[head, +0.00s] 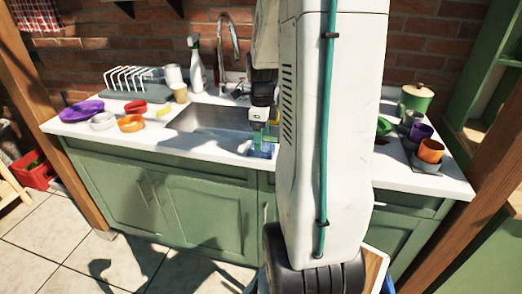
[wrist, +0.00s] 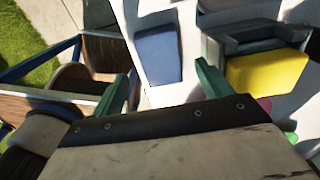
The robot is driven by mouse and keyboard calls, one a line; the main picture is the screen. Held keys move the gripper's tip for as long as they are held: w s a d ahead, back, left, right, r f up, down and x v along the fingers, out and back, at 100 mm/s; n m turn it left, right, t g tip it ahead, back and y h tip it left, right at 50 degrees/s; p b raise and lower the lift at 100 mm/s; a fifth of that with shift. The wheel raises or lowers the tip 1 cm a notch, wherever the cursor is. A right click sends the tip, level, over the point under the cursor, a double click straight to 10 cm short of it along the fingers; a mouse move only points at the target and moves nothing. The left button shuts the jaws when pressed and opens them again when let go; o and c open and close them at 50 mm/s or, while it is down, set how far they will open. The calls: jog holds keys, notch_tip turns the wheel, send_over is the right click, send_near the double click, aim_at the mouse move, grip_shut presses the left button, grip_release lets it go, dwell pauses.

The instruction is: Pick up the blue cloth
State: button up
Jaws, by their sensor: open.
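The blue cloth (head: 262,152) lies on the white counter just right of the sink, partly hidden by my gripper. In the wrist view the blue cloth (wrist: 158,55) is a dark blue rounded rectangle lying flat. My gripper (head: 265,138) is over the cloth in the head view, pointing down. In the wrist view my gripper (wrist: 164,72) has its two green fingers wide apart, with the cloth between and beyond them. Nothing is held. I cannot tell how high the fingers are above the cloth.
The sink (head: 215,120) is left of the cloth. A spray bottle (head: 196,66), dish rack (head: 130,82), purple plate (head: 82,110) and orange bowl (head: 131,123) stand further left. An orange cup (head: 430,150) and green pot (head: 416,98) stand right. A yellow item (wrist: 268,76) shows in the wrist view.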

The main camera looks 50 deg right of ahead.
notch_tip(320, 180, down, 4)
jog(key=shift+w+r, duration=0.1)
jog(key=shift+r, duration=0.15)
jog(key=c, duration=1.1)
jog(key=shift+o, duration=0.2)
